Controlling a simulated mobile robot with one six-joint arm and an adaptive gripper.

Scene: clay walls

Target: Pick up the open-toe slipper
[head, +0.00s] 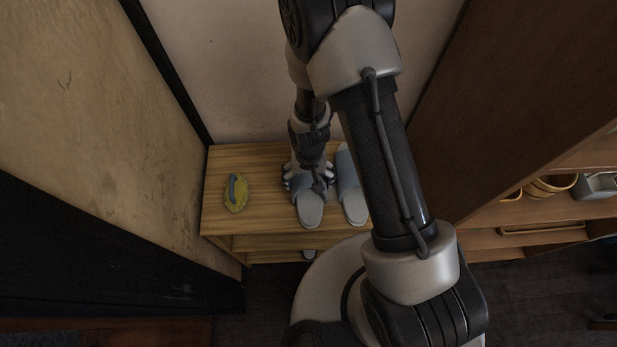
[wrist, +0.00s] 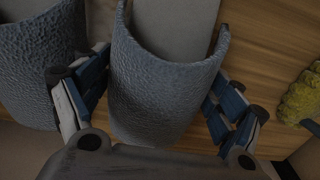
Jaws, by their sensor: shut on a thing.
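A grey open-toe slipper with a blue-grey textured band (head: 311,213) is on the top of a wooden shelf unit (head: 262,160). My gripper (head: 309,181) is above its band end. In the wrist view the band (wrist: 165,88) lies between my gripper's fingers (wrist: 155,95), one on each side, and the gripper is shut on it. The other slipper of the same look (head: 352,192) stands just to the right, and in the wrist view it is at the left edge (wrist: 30,62).
A yellow-green object with a grey handle (head: 236,194) lies left of the slippers; it also shows in the wrist view (wrist: 303,95). Walls stand behind and left. A brown cabinet (head: 525,95) is on the right. Bare shelf top separates the yellow-green object from the slippers.

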